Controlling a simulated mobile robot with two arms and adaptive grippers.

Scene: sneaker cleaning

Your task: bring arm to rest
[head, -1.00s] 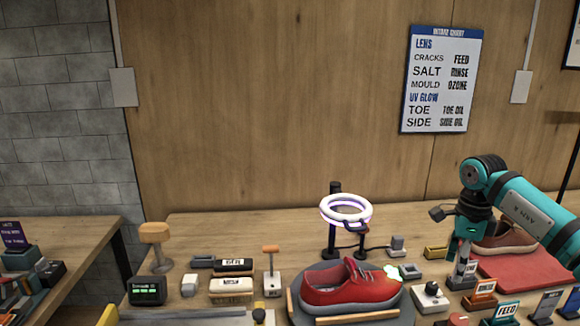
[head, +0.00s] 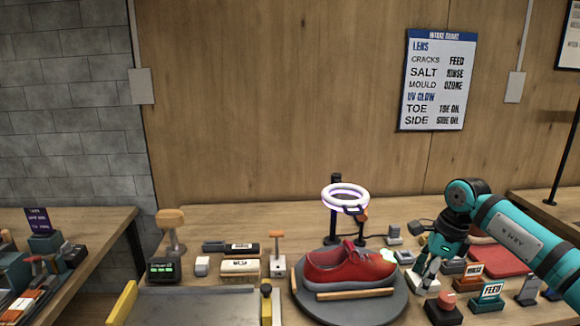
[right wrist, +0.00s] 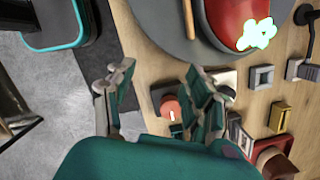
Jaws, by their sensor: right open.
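My right gripper (head: 427,278) is open and empty in the head view, pointing down in front of a small white box to the right of the turntable. In the right wrist view its fingers (right wrist: 162,85) are spread wide with nothing between the tips. The red sneaker (head: 348,267) rests on the round grey turntable (head: 345,309), left of the gripper, with a pale glowing patch at its toe. The sneaker's toe also shows in the right wrist view (right wrist: 228,15). My left gripper is in neither view.
A white ring lamp (head: 345,197) stands behind the sneaker. A red button (head: 447,300) and the FEED sign (head: 488,291) stand near the gripper. A red mat (head: 497,259) lies beyond my right arm. Brushes and small boxes fill the left side.

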